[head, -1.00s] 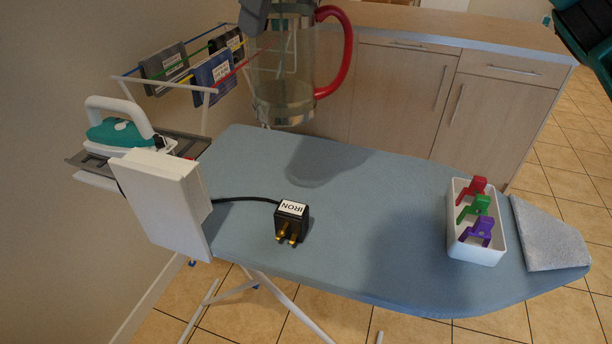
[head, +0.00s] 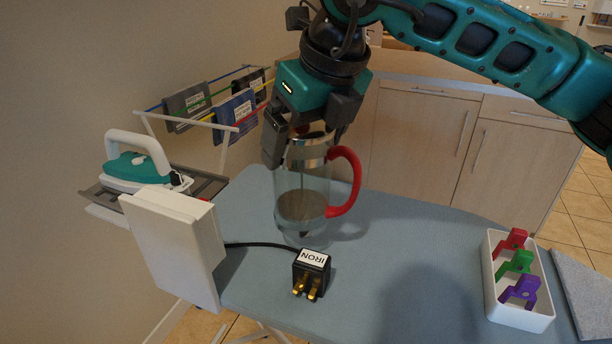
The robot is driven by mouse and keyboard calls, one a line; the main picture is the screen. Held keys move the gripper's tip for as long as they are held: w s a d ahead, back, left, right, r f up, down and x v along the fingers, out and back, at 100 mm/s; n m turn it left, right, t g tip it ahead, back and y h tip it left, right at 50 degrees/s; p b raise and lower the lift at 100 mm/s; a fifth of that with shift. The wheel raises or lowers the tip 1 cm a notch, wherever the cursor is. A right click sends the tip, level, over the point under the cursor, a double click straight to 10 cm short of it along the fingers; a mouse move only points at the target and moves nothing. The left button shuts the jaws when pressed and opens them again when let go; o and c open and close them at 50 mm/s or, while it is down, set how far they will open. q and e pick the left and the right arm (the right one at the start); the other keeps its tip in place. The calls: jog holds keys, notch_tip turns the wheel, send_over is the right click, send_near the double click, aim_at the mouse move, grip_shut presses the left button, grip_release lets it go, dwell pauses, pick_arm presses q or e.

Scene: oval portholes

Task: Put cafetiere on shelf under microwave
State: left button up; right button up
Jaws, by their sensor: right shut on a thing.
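The cafetiere (head: 302,192) is a clear glass jug with a metal top band and a red handle on its right. It is upright over the left part of the blue ironing board, close to or touching its surface; I cannot tell which. My right gripper (head: 302,142) comes from above and is shut on the cafetiere's top, hiding its lid. My left gripper is not in view. I cannot make out a microwave or a shelf under it.
A black plug labelled IRON (head: 311,274) lies just in front of the cafetiere. A teal and white iron (head: 137,166) rests at the left. A white tray (head: 519,318) of coloured pegs and a grey cloth (head: 585,285) are at the right. Wooden cabinets (head: 420,140) stand behind.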

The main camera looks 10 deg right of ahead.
aim_at(306, 174)
jog(key=shift+f, duration=2.6)
jog(key=shift+f+b, duration=0.2)
jog(key=shift+b, duration=0.25)
jog(key=o, duration=1.5)
jog(key=shift+o, duration=0.2)
